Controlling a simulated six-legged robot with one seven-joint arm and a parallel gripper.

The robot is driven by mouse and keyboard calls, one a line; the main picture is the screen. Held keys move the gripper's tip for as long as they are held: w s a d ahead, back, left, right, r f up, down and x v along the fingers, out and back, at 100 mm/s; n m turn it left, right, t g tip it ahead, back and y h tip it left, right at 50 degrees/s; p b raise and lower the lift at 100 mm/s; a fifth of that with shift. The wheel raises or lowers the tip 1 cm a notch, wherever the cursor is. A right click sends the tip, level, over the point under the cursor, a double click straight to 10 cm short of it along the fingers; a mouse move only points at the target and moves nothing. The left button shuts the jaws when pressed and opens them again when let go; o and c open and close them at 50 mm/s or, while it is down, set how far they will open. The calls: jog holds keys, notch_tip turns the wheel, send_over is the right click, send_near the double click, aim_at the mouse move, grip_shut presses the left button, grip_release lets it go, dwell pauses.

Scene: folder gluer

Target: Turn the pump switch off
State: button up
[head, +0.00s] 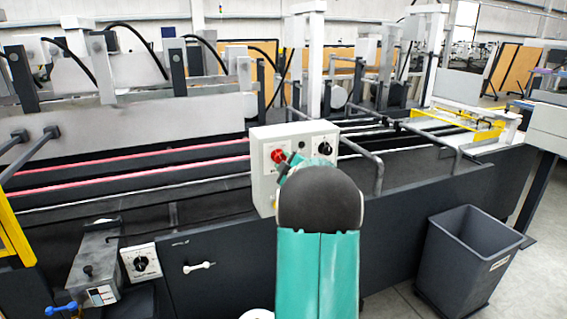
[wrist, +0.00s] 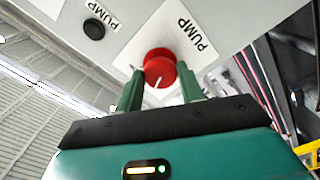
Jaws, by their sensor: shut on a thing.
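The pump switch is a red round knob (wrist: 160,66) with a white mark, on a white plate labelled PUMP (wrist: 188,38) in the wrist view. In the head view the red knob (head: 278,156) sits on the left of the front of a white control box (head: 262,190). My gripper (wrist: 160,84) has one green finger on each side of the knob and is shut on it. In the head view my gripper (head: 290,164) is at the knob, and my arm hides the box's lower right part.
A curved metal rail (head: 378,165) stands close on the right. A grey bin (head: 465,262) stands on the floor at right.

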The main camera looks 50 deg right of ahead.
jog(key=shift+n, duration=1.1)
jog(key=o, duration=1)
jog(key=shift+s, duration=0.1)
jog(key=v, duration=1.3)
jog(key=shift+s+a, duration=0.15)
jog(key=shift+s, duration=0.1)
